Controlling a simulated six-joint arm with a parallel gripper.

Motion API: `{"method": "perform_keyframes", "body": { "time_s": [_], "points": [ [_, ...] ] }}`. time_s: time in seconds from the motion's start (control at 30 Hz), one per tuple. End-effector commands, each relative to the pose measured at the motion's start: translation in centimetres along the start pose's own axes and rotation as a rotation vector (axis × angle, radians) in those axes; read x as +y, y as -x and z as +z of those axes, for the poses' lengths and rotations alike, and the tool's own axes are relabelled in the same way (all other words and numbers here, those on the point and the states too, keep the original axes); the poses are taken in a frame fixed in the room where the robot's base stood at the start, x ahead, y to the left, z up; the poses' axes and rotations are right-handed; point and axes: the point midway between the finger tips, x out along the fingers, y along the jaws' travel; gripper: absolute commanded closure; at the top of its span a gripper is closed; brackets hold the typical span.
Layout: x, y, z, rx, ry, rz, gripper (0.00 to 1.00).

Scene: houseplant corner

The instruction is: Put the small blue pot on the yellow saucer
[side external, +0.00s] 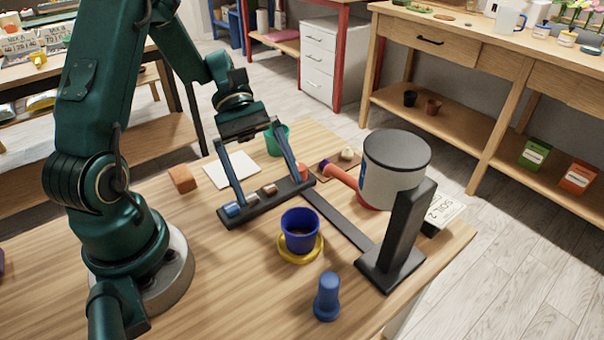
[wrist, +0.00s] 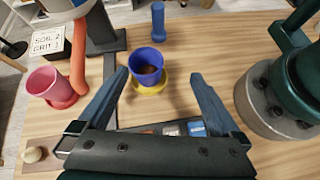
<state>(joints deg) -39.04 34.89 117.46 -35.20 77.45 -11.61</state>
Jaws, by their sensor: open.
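The small blue pot (side external: 300,228) stands upright in the yellow saucer (side external: 314,254) near the middle of the table, with dark soil inside. In the wrist view the blue pot (wrist: 151,62) and the yellow saucer (wrist: 137,88) show beyond my fingers. My gripper (side external: 268,190) is open, its two fingers wide apart and empty. It is above the dark rack, on the far side of the pot in the side view. In the wrist view my gripper (wrist: 160,76) has its fingertips at either side of the pot in the picture, with no visible contact.
A dark rack (side external: 265,204) with small coloured pieces lies below my gripper. A grey-topped canister (side external: 392,170) with an orange spout is beside a black stand (side external: 392,260). A blue bottle (side external: 327,297) stands in front. A pink pot (wrist: 50,83) shows in the wrist view.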

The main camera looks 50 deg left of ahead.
Motion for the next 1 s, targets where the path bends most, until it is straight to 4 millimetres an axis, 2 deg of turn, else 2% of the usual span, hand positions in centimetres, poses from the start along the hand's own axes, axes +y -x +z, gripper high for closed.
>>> {"method": "perform_keyframes", "body": {
  "time_s": [0.03, 0.2, 0.43, 0.7, 0.83, 1.0],
  "points": [
    [-0.3, -0.1, 1.0, 0.078, -0.084, -0.048, 0.0],
    [-1.8, -0.3, 3.1, 0.316, -0.351, -0.19, 0.0],
    [-3.4, 0.2, 5.2, 0.629, -0.733, -0.337, 0.0],
    [-4.2, 1.6, 7.3, 0.97, -1.171, -0.425, 0.0],
    [-4.3, 2.1, 8.0, 1.079, -1.31, -0.434, 0.0],
    [-4.2, 2.5, 8.5, 1.142, -1.389, -0.436, 0.0]
  ]
}}
